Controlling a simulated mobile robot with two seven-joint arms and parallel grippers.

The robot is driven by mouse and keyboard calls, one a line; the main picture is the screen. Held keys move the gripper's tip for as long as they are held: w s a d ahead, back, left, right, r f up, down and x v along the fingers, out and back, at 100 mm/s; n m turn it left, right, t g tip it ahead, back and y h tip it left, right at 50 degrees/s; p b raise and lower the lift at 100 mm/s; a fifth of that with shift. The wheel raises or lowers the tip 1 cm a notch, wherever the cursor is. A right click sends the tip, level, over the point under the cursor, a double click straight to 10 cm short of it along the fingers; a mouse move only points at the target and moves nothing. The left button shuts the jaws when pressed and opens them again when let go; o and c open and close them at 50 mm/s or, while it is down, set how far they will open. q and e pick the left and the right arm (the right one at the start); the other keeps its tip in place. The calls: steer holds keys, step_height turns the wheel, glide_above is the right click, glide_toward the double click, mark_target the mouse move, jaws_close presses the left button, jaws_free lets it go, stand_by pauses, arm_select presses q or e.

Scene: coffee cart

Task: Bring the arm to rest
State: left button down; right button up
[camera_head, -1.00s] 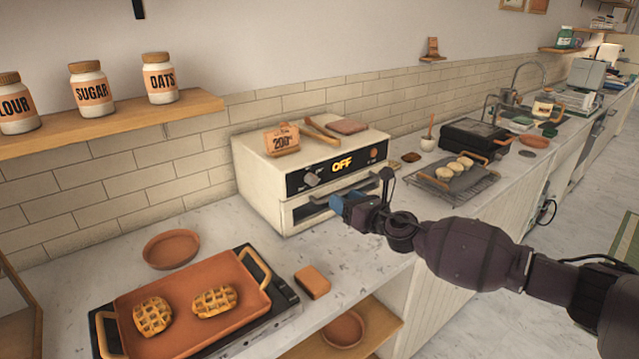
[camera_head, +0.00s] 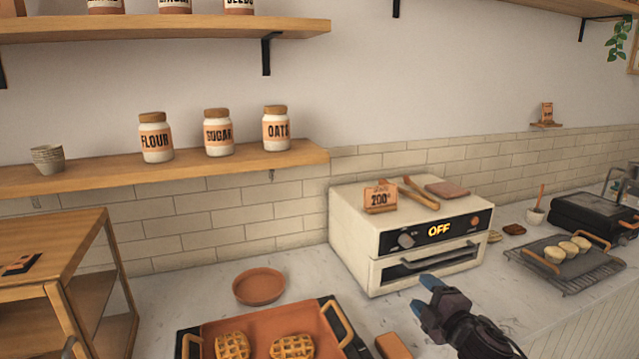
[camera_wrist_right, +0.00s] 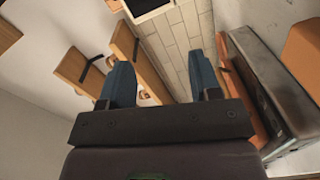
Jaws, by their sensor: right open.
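My right gripper (camera_head: 428,294) is at the lower right of the head view, in front of the white oven (camera_head: 352,232) and above the counter. In the right wrist view its two blue fingers (camera_wrist_right: 164,84) stand apart with nothing between them. The gripper is open and empty. My left gripper is in neither view.
The oven display reads OFF. An orange tray (camera_head: 262,326) with two waffles sits at the lower middle, near an orange plate (camera_head: 259,286). A rack with round pieces (camera_head: 563,265) lies at the right. A wooden cabinet (camera_head: 52,262) stands at the left.

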steer(key=s+d+f+m+g+h, duration=0.2)
steer(key=s+f+m, duration=0.7)
steer(key=s, duration=0.6)
steer(key=s+d+f+m+g+h, duration=0.2)
steer(key=s+f+m, duration=0.7)
steer(key=s+f, duration=0.5)
steer(key=shift+s+d+f+g+h, duration=0.15)
steer(key=shift+s+d+g+h, duration=0.25)
steer(key=shift+s+d+h, duration=0.7)
steer(key=shift+s+a, duration=0.1)
steer(key=shift+a, duration=0.2)
steer(key=shift+c, duration=0.5)
